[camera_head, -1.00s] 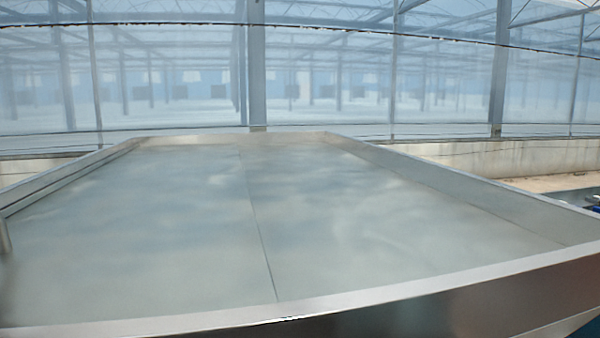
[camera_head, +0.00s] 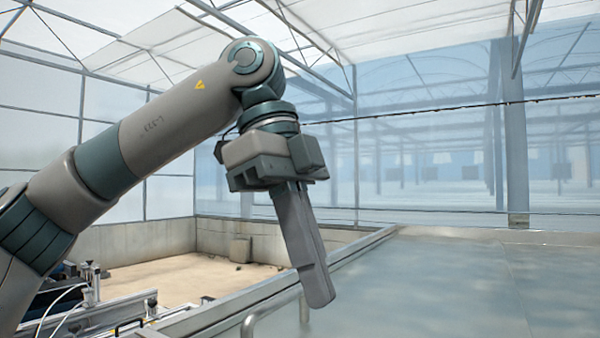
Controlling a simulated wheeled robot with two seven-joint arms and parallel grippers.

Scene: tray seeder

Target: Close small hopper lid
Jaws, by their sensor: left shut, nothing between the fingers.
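My left gripper (camera_head: 318,298) hangs from the arm that comes in from the left. Its fingers are together, point down and hold nothing. Behind and around the fingertips is the raised metal rim (camera_head: 375,242) of a wide, flat, pale metal surface (camera_head: 430,285). A bent grey bar handle (camera_head: 262,314) stands near this rim, just left of and below the fingertips. I cannot tell whether they touch. No part is clearly recognizable as the small hopper lid. My right gripper is not in view.
Machine parts with metal rails and a white cable (camera_head: 85,290) sit at the lower left, below my left arm. A low concrete wall (camera_head: 150,240) and sandy floor (camera_head: 170,280) lie beyond. The flat metal surface at right is clear.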

